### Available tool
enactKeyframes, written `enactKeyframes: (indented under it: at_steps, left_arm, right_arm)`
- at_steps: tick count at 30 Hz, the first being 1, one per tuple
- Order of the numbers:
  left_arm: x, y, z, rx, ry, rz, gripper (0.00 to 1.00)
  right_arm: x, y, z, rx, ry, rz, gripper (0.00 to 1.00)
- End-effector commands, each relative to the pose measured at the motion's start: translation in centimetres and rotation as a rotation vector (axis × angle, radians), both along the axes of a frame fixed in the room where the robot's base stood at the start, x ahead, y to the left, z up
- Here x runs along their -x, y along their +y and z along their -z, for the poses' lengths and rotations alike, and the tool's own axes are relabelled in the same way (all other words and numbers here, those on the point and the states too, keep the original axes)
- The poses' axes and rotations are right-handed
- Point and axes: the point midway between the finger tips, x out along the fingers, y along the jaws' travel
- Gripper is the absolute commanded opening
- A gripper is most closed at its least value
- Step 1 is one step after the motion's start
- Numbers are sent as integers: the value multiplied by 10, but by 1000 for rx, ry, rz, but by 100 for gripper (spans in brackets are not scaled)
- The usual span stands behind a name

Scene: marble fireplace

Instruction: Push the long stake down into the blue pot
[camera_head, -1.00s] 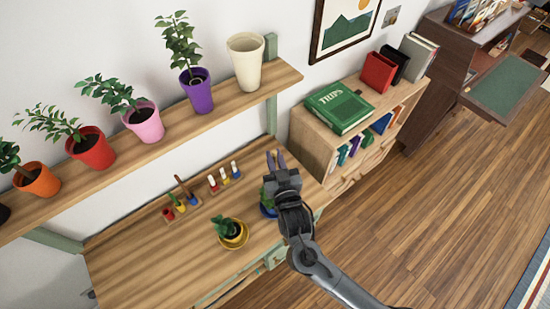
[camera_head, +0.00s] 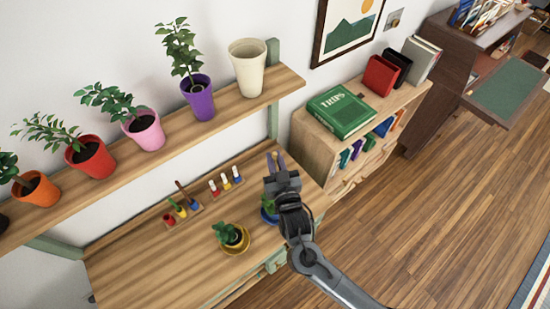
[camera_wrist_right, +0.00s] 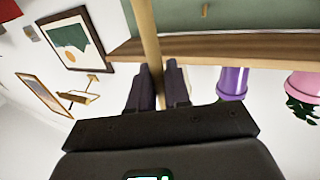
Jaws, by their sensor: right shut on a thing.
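The blue pot (camera_head: 267,217) stands on the wooden bench with a small green plant in it. My right arm and gripper partly cover it in the head view. My right gripper (camera_head: 276,160) is above and beside the pot, its fingers pointing toward the wall. In the right wrist view my right gripper (camera_wrist_right: 160,72) is shut on the long stake (camera_wrist_right: 146,35), a pale wooden rod running up out of the picture between the fingers. The stake cannot be made out in the head view, and its lower end is hidden. My left gripper is not in view.
Small tools in wooden racks (camera_head: 183,206) lie behind. A shelf (camera_head: 180,135) with several potted plants runs above the bench. A low bookcase (camera_head: 315,150) stands at the right.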

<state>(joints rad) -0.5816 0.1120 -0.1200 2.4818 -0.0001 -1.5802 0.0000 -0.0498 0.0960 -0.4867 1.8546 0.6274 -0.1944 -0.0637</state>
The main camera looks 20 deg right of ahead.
Motion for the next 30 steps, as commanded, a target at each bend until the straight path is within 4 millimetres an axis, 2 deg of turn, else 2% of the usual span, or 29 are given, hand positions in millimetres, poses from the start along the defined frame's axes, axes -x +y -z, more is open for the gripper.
enactKeyframes:
  at_steps: [1, 18, 30]
  left_arm:
    - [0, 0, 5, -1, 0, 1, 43]
    - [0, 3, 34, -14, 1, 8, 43]
    - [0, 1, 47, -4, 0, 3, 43]
  right_arm:
    - [0, 0, 7, 0, 1, 0, 0]
    - [0, 0, 57, 0, 2, 0, 0]
    - [0, 0, 81, 0, 1, 1, 0]
